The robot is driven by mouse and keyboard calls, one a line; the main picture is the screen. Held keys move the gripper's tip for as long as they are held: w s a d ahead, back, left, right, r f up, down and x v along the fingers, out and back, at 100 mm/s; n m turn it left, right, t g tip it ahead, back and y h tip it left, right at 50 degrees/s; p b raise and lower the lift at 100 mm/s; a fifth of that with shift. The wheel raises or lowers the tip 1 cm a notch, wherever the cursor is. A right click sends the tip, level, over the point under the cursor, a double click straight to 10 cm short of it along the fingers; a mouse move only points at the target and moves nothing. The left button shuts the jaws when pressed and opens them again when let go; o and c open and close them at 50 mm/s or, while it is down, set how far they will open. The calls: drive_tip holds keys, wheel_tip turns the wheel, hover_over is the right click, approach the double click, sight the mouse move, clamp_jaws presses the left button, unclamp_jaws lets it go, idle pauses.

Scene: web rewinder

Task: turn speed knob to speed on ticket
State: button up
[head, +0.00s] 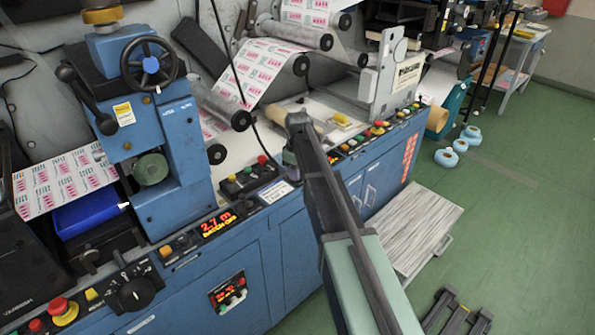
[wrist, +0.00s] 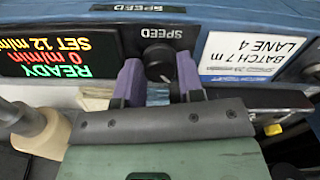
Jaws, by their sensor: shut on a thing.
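The black speed knob (wrist: 158,66) sits under a SPEED label, upside down in the wrist view. My gripper (wrist: 160,82) has its two purple fingers on either side of the knob, shut on it. A display (wrist: 62,55) left of the knob reads READY, 0 m/min, SET 12 m/min. In the head view my gripper (head: 290,158) is at the console, and the arm hides the knob.
A red-lit display (head: 217,222) reading 2.7 m is on the blue console front. A button box (head: 248,178) stands left of my gripper, and several coloured buttons (head: 378,130) lie right. A brown roll (wrist: 42,135) is close at left in the wrist view.

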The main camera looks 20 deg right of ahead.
drive_tip(key=shift+m, duration=2.7)
drive_tip(key=o, duration=0.9)
wheel_tip(320, 180, up, 11)
drive_tip(key=p, duration=1)
drive_tip(key=shift+p, duration=0.4)
